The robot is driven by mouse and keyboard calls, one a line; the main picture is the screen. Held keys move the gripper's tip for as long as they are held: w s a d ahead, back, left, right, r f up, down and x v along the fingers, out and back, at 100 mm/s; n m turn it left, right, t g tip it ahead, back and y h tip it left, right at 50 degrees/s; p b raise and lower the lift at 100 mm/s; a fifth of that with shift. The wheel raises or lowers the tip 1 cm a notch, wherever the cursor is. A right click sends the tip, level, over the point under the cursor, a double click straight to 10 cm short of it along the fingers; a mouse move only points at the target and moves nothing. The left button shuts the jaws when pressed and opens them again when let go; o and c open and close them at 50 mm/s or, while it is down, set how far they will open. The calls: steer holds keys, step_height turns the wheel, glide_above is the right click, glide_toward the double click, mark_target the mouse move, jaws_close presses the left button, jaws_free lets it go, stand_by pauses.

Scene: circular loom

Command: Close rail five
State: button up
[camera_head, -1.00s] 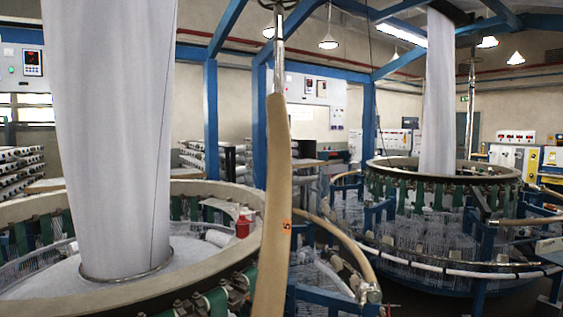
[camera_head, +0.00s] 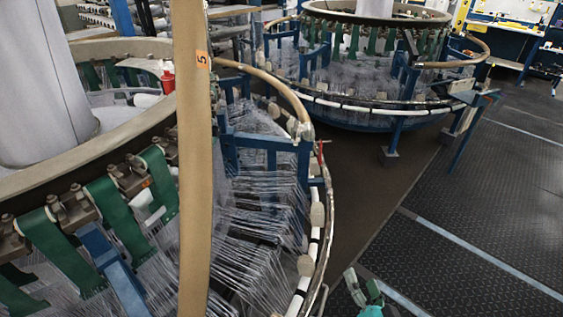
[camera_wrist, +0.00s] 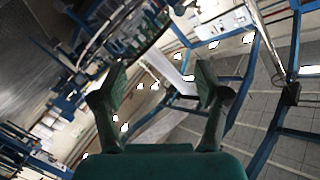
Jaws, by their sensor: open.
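Rail five (camera_head: 193,150) is a tan, curved rail with an orange label marked 5 (camera_head: 202,60). It stands raised, nearly upright, across the near loom (camera_head: 118,50) in the head view; both its ends run out of the picture. My gripper (camera_head: 367,290) shows at the bottom of the head view, right of the rail and clear of the loom's outer edge. In the wrist view my gripper (camera_wrist: 165,88) has its two dark green fingers spread wide with nothing between them. I cannot make out rail five in the wrist view.
Another tan rail (camera_head: 270,82) curves low along the near loom's right side, by blue posts and white threads. A white-banded outer ring (camera_head: 313,245) edges the loom. A second loom (camera_head: 350,105) stands behind. Dark patterned floor (camera_head: 480,200) is open at right.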

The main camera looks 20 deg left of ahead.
steer(key=w+a+r+n+g+y, duration=0.2)
steer(key=w+a+r+y, duration=0.15)
steer(key=a+r, duration=0.4)
steer(key=w+a+r+n+g+y, duration=0.15)
steer(key=w+a+r, duration=0.3)
steer(key=r, duration=0.55)
steer(key=w+a+r+n+g+y, duration=0.25)
steer(key=w+a+r, duration=0.2)
steer(key=r, duration=0.35)
steer(key=s+a+r+n+g+y, duration=0.1)
steer(key=s+a+r+n+g, duration=0.2)
steer(key=r, duration=0.7)
steer(key=s+a+r+n+g+y, duration=0.1)
steer(key=s+a+r+n+g, duration=0.2)
steer(key=r, duration=0.8)
steer(key=s+a+r+n+g+y, duration=0.1)
steer(key=s+a+r+n+g, duration=0.2)
steer(key=r, duration=0.7)
steer(key=shift+m, duration=0.6)
steer(key=a, duration=1.1)
steer(key=shift+s+r, duration=0.15)
steer(key=shift+s, duration=0.2)
jaws_close()
